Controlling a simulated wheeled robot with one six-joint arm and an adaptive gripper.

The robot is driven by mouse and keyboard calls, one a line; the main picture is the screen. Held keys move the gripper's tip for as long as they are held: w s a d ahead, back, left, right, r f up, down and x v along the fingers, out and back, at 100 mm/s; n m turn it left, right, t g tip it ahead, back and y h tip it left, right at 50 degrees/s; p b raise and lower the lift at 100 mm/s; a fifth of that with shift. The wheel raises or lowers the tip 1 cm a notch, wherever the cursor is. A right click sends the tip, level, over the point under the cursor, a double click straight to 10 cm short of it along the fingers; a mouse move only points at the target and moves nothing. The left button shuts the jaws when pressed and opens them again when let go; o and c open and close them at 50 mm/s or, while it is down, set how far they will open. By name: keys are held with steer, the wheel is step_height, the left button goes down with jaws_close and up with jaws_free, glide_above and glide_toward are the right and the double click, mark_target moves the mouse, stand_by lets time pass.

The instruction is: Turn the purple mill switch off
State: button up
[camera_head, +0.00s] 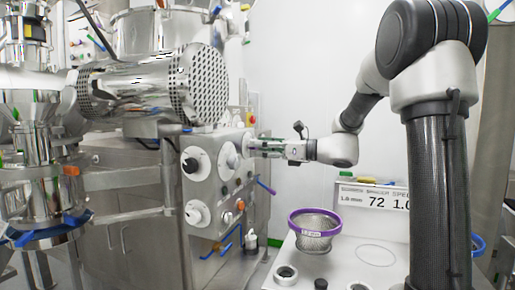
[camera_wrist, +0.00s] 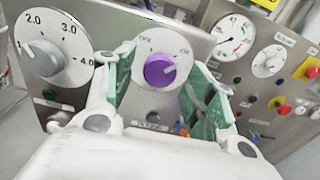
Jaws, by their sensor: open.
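The purple mill switch (camera_wrist: 159,71) is a round knob on a pale dial in the wrist view. Its light pointer mark faces right and up, toward the label that seems to read ON; the OFF label is at upper left. My gripper (camera_wrist: 163,66) is open, with its green-padded fingers on either side of the knob and a gap visible on both sides. Whether the fingers are deep enough to reach around the knob is unclear. In the head view my gripper (camera_head: 258,147) points left at the steel control panel (camera_head: 216,222), close to a pale dial (camera_head: 230,156); purple is not clearly visible there.
A large numbered dial (camera_wrist: 45,52) is left of the switch. A gauge (camera_wrist: 236,36), a smaller dial (camera_wrist: 268,62) and several buttons are to the right. In the head view a purple-rimmed sieve basket (camera_head: 315,228) stands on a white surface below my arm.

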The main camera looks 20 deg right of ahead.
steer(key=shift+w+a, duration=0.4)
steer(key=shift+a, duration=0.15)
steer(key=c, duration=1)
steer(key=shift+c, duration=0.2)
